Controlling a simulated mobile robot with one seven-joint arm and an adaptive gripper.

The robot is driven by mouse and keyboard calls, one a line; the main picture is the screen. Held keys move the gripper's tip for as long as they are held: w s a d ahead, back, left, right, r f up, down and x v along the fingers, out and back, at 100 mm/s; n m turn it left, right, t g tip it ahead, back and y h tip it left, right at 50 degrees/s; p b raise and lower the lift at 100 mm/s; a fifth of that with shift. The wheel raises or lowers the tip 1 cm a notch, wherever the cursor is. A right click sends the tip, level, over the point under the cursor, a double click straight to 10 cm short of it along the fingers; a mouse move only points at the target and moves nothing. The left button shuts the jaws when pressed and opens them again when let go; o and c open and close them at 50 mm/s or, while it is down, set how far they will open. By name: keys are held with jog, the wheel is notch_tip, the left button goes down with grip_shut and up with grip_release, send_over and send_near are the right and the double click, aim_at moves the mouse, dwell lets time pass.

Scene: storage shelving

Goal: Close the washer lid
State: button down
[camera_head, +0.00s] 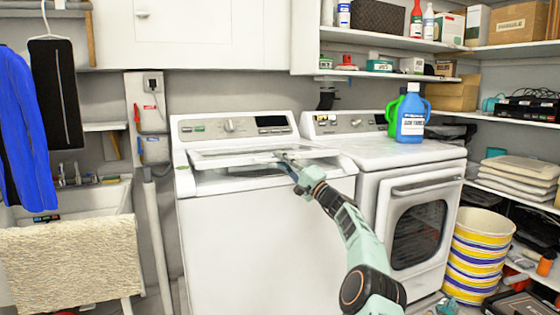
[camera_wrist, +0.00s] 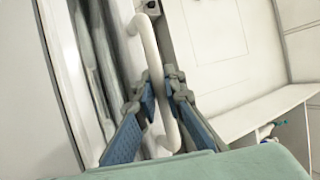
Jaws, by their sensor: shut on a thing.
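The white top-loading washer (camera_head: 262,245) stands in the middle of the head view. Its lid (camera_head: 235,156) is partly raised at a low tilt, with a dark gap under its front edge. My gripper (camera_head: 287,162) is at the front right part of the lid. In the wrist view, my gripper (camera_wrist: 160,95) has its blue-padded fingers on both sides of a white curved bar handle (camera_wrist: 153,60) and is shut on it. The lid's exact angle is hard to tell from the wrist view.
A dryer (camera_head: 415,215) stands right of the washer, with a blue detergent bottle (camera_head: 411,118) on top. A sink (camera_head: 75,205) with a draped towel (camera_head: 70,262) is at left. Striped buckets (camera_head: 478,250) and loaded shelves fill the right side.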

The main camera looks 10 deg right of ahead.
jog(key=c, duration=2.3)
grip_release()
jog(key=shift+s+r, duration=0.2)
jog(key=shift+r, duration=0.2)
jog(key=shift+o, duration=0.2)
jog(key=shift+f, duration=0.15)
jog(key=shift+d, duration=0.1)
jog(key=shift+s+d+f, duration=0.15)
jog(key=shift+d+f, duration=0.1)
jog(key=shift+d, duration=0.05)
jog(key=v, duration=1.1)
jog(key=shift+s+a, duration=0.15)
